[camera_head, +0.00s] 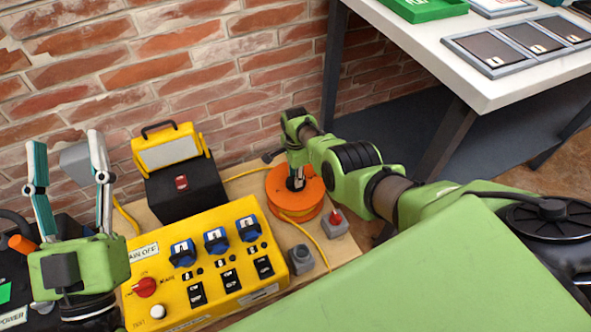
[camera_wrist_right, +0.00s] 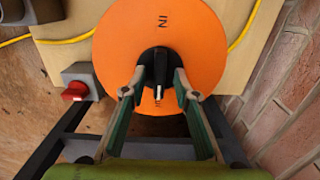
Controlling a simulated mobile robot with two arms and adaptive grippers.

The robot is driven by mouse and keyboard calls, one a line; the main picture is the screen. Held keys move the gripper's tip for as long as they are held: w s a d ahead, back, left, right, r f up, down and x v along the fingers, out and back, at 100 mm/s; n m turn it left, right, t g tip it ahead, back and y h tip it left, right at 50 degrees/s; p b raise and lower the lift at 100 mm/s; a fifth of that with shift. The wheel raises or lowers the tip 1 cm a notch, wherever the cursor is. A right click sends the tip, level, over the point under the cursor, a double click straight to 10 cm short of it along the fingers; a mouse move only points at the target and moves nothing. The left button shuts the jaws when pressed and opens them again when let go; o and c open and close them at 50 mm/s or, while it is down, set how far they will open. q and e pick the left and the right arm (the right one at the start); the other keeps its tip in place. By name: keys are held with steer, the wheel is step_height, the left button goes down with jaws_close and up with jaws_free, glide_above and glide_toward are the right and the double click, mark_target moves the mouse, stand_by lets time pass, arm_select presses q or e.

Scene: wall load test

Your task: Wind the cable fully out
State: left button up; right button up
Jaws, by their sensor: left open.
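The orange cable reel (camera_head: 283,194) sits on the wooden board, with yellow cable running out from it on both sides. In the right wrist view the reel (camera_wrist_right: 115,65) shows a dark mark near its top edge and a black knob (camera_wrist_right: 160,68) at its centre. My right gripper (camera_wrist_right: 160,75) has one finger on each side of this knob. Whether the fingers press on it cannot be told. In the head view my right gripper (camera_head: 297,184) points down at the reel's middle and hides the knob. My left gripper (camera_head: 68,155) is open and empty, pointing up at the left.
A yellow control box (camera_head: 205,262) with blue sockets and switches stands left of the reel. A yellow lamp on a black box (camera_head: 185,190) stands behind it. A brick wall is behind; a white table (camera_head: 470,85) is at right.

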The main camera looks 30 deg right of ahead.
steer(key=shift+r, duration=0.1)
step_height(320, 180, up, 12)
stand_by(0.7)
stand_by(0.3)
